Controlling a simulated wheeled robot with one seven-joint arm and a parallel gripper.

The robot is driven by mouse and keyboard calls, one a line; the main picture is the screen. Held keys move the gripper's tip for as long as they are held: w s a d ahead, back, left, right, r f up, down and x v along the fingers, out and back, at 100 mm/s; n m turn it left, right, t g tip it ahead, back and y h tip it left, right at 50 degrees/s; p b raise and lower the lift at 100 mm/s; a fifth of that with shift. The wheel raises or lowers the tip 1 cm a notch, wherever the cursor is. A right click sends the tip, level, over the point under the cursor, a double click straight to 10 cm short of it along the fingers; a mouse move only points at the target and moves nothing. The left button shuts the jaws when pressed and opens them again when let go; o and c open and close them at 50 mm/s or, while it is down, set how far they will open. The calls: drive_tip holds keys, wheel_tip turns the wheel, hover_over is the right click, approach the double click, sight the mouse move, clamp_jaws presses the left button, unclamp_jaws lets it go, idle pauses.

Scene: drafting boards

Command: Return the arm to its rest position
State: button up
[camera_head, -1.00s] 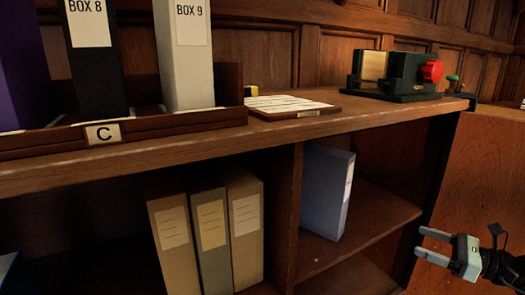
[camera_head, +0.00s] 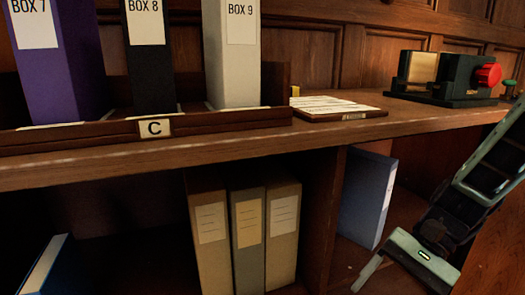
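My gripper (camera_head: 372,272) is at the lower right, in front of the open lower shelf. One pale finger shows clearly, pointing down and left. The other finger is cut off or hidden, so its opening cannot be read. Nothing is seen held in it. My arm rises from it to the right edge of the picture. A blue binder (camera_head: 367,197) stands in the compartment just behind and left of the gripper. They look apart, but I cannot be sure.
The wooden counter (camera_head: 230,148) runs across above the gripper. On it are a rack marked C (camera_head: 60,138) with box files, a clipboard (camera_head: 335,106) and a dark device with a red knob (camera_head: 488,76). Several binders (camera_head: 248,240) stand on the lower shelf.

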drive_tip(key=s+a+r+n+t+h, duration=0.25)
drive_tip(key=s+n+h, duration=0.2)
drive_tip(key=n, duration=0.35)
drive_tip(key=s+a+r+n+t+h, duration=0.1)
drive_tip(key=s+a+n+t+h, duration=0.1)
drive_tip(key=s+a+n+h, duration=0.35)
wheel_tip(320, 180, up, 35)
drive_tip(key=d+n+y+p, duration=0.1)
drive_tip(key=p, duration=3.3)
drive_tip(key=shift+d+n+y+p, duration=0.2)
drive_tip(key=shift+n+y+p, duration=0.15)
drive_tip(key=shift+y+p, duration=0.05)
drive_tip(key=shift+f, duration=0.15)
